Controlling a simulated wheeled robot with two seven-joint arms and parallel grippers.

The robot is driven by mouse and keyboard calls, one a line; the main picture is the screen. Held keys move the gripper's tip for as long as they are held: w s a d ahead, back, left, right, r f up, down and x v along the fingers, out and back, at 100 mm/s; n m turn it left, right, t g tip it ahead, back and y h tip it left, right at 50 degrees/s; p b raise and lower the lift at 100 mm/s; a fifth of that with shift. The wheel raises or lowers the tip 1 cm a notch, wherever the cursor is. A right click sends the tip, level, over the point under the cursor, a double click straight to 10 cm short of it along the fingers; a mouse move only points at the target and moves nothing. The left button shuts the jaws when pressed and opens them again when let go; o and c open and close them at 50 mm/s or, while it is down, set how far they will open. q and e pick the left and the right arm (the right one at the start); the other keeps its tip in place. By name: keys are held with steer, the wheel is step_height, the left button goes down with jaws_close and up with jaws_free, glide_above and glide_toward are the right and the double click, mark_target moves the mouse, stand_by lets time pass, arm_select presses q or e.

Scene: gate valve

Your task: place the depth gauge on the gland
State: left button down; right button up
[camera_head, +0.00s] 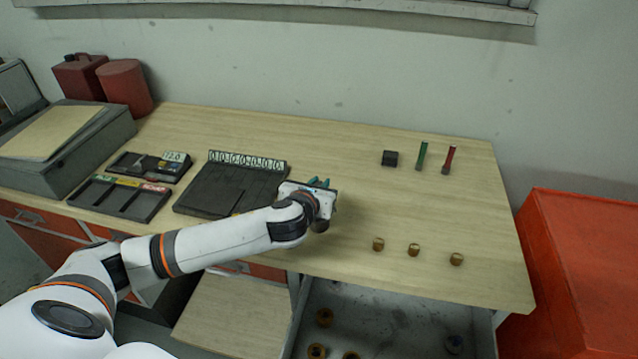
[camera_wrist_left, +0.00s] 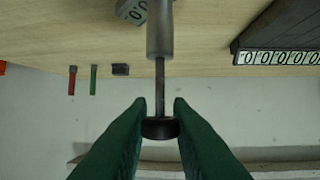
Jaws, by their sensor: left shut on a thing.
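My left gripper (camera_head: 320,184) is over the table beside the black slotted board. In the left wrist view its green fingers (camera_wrist_left: 160,122) are shut on the black disc (camera_wrist_left: 160,128) at the end of a thin dark rod. The rod (camera_wrist_left: 160,88) runs into a grey cylinder (camera_wrist_left: 160,32) at the top of that view. I cannot tell for sure whether this is the depth gauge. A grey piece marked with zeros (camera_wrist_left: 132,10) shows beside the cylinder, partly cut off. I cannot make out the gland. My right gripper is not in view.
A digit-marked black board (camera_head: 225,190) lies left of the gripper, with black trays (camera_head: 150,205) beyond. A black block (camera_head: 390,158), green bar (camera_head: 421,156) and red bar (camera_head: 449,160) stand at the back right. Several brass pieces (camera_head: 413,250) stand near the front edge, above an open drawer (camera_head: 400,325).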

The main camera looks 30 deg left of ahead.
arm_select(q)
steer(key=shift+f, duration=0.1)
steer(key=c, duration=1.3)
jaws_free()
steer(key=shift+r, duration=0.2)
steer(key=b+v, duration=0.2)
steer(key=v, duration=1)
